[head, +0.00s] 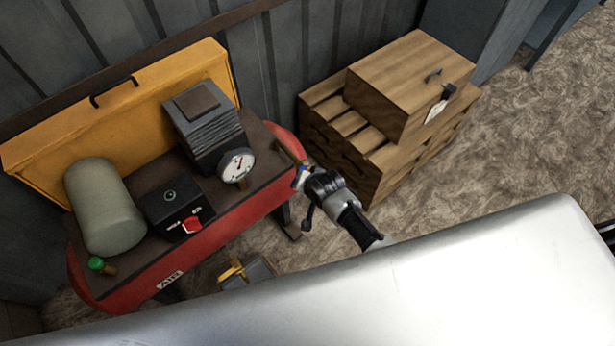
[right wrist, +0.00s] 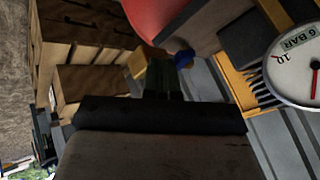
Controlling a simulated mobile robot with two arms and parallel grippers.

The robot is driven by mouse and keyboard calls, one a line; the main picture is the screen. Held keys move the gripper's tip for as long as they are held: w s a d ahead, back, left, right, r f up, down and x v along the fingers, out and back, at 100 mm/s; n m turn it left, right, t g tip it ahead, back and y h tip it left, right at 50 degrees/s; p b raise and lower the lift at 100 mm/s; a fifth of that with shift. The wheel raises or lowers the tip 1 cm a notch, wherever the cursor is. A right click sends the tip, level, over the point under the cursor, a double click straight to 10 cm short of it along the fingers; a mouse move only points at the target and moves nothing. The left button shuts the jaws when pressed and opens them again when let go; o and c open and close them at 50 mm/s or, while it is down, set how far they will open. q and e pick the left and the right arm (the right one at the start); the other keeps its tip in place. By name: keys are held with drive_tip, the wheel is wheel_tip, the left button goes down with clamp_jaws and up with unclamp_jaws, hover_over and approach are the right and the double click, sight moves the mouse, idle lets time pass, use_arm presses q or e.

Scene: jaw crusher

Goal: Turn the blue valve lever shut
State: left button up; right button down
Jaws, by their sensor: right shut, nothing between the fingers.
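The blue valve lever (head: 303,169) is a small blue spot at the right end of the red air compressor (head: 232,219), beside brass-coloured fittings. My right gripper (head: 308,178) is at the lever and partly covers it, so the lever's angle is hard to read. In the right wrist view the blue lever (right wrist: 184,58) shows just beyond and right of the shut fingertips (right wrist: 164,72). The fingers are empty. I cannot tell whether they touch the lever. My left gripper is not in view.
A pressure gauge (head: 237,165) and a black box with a red switch (head: 192,225) sit on the compressor. A wooden box (head: 412,82) on stacked pallets (head: 385,165) stands close to the right of my gripper. Open floor (head: 520,130) lies farther right.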

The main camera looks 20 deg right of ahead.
drive_tip(key=shift+w+a+p, duration=0.25)
drive_tip(key=shift+w+a, duration=0.05)
drive_tip(key=shift+a, duration=0.25)
drive_tip(key=shift+w+a+p, duration=0.2)
drive_tip(key=shift+w+a, duration=0.1)
drive_tip(key=shift+a, duration=0.2)
drive_tip(key=shift+w+a, duration=0.1)
drive_tip(key=shift+a, duration=0.2)
